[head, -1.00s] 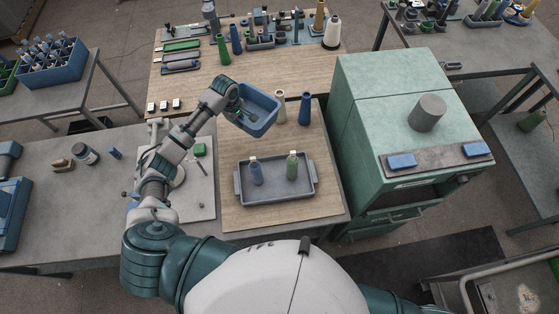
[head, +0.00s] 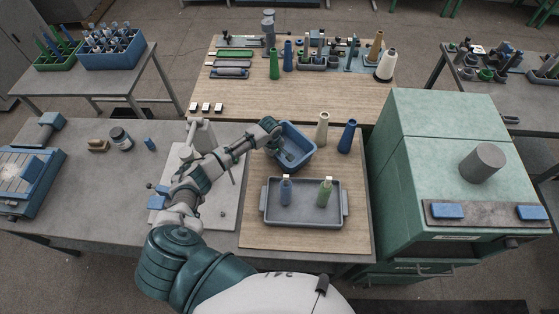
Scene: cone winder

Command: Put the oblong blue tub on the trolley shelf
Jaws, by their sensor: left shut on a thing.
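The oblong blue tub (head: 297,159) is at the left back part of the wooden board, behind the grey tray. My left gripper (head: 276,135) is shut on the tub's left rim. The tub looks empty inside and a little tilted. I cannot tell whether its base touches the board. My right gripper is not in view. The trolley shelf is not in view.
The grey tray (head: 270,217) with a blue and a green bottle stands in front of the tub. A green cabinet (head: 425,130) blocks the right side.

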